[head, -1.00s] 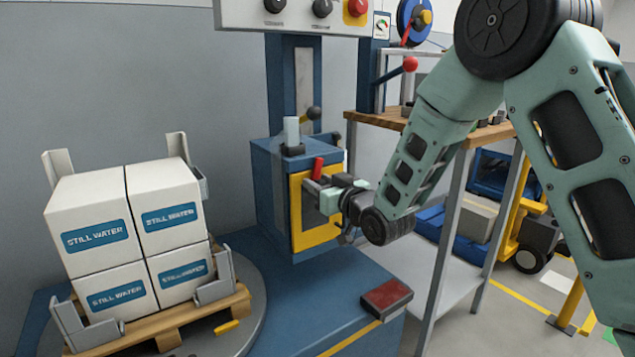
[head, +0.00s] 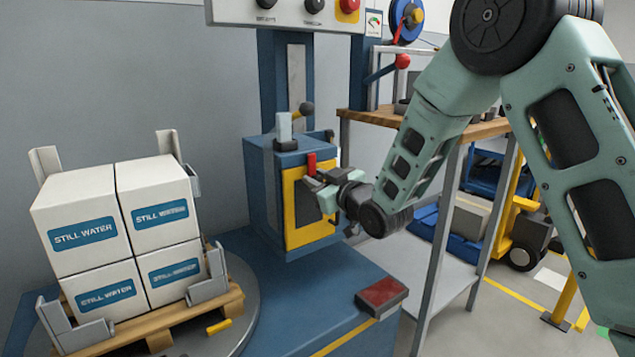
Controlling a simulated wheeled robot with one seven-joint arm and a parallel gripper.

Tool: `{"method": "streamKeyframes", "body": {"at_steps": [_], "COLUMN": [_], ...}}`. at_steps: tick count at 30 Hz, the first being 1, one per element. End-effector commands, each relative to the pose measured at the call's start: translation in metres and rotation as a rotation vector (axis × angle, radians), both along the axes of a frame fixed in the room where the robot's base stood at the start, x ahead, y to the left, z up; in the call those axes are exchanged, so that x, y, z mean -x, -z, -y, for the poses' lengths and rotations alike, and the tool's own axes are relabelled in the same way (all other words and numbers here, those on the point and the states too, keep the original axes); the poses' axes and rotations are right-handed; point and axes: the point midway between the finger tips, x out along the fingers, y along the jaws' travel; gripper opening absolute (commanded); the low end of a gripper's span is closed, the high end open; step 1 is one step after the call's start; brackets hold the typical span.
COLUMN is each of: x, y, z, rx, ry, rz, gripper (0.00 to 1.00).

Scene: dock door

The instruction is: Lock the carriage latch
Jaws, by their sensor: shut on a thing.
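The carriage is a blue box (head: 262,190) on the column, with a yellow-framed front plate (head: 291,236) around a dark panel. A small red latch handle (head: 311,161) stands about upright at the top of that plate. My gripper (head: 313,184) reaches in from the right and is shut at the handle's lower part, in front of the plate. Its fingers hide the base of the handle and the latch behind it.
A wrapping turntable (head: 255,300) at left bears a pallet of white cartons (head: 85,235). A red-topped block (head: 382,296) lies on the blue base. A wooden-topped bench (head: 480,130) stands close behind my arm. A control panel (head: 290,12) overhangs the carriage.

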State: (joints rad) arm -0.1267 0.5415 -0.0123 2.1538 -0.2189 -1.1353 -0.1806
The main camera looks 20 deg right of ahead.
Motion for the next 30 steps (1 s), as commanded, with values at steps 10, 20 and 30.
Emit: {"method": "streamKeyframes", "body": {"at_steps": [10,20,30], "x": [0.001,0.023,0.099], "y": [0.000,-0.001,-0.001], "z": [-0.002,0.008,0.032], "rx": [0.000,0.000,0.000], "ry": [-0.004,0.000,0.000], "rz": [-0.001,-0.003,-0.003], "gripper": [0.37,0.37,0.37]}}
